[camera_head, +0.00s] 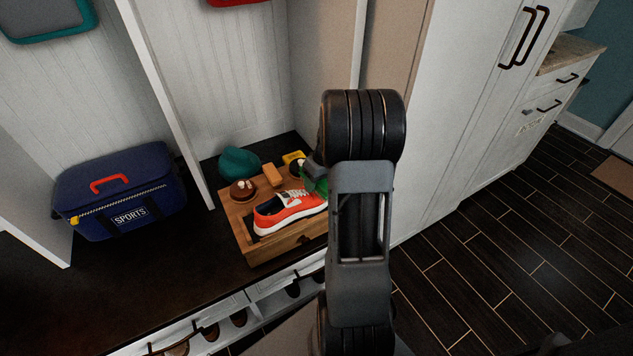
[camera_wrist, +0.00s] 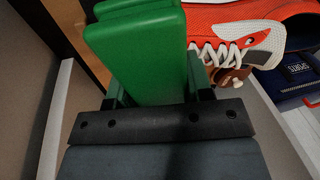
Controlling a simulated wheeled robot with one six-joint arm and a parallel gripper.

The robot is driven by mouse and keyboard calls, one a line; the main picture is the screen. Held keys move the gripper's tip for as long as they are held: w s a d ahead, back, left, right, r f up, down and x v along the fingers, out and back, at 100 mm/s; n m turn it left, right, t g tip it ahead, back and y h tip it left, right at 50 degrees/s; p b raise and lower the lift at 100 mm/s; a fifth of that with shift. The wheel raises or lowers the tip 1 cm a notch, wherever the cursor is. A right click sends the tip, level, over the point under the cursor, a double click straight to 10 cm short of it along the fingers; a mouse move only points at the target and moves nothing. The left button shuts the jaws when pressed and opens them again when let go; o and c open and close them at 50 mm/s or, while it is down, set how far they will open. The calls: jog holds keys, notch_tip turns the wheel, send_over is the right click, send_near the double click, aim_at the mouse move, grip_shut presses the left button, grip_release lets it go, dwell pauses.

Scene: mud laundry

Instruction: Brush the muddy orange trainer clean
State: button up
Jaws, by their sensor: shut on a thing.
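I cannot make out mud on the parts that show. No bristles show. My arm hides part of the box's right side, and I cannot tell whether the green thing touches the trainer.
Behind the trainer on the box are a round brown-topped item (camera_head: 243,190), a tan block (camera_head: 272,175) and a yellow item (camera_head: 293,157). A teal item (camera_head: 239,163) sits behind. A blue sports bag (camera_head: 120,190) stands left, with clear bench between. White cabinets (camera_head: 455,120) rise right.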

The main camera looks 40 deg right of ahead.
jog(key=shift+w+a+r+p+v, duration=0.15)
jog(key=shift+a+p+v, duration=0.1)
jog(key=shift+p+v, duration=0.9)
jog(key=shift+w+a+p+v, duration=0.2)
jog(key=shift+p+v, duration=0.55)
jog(key=shift+v, duration=0.7)
jog(key=shift+w+a+r+p+v, duration=0.1)
jog(key=shift+a+p+v, duration=0.2)
jog(key=shift+p+v, duration=0.85)
jog(key=shift+r, duration=0.1)
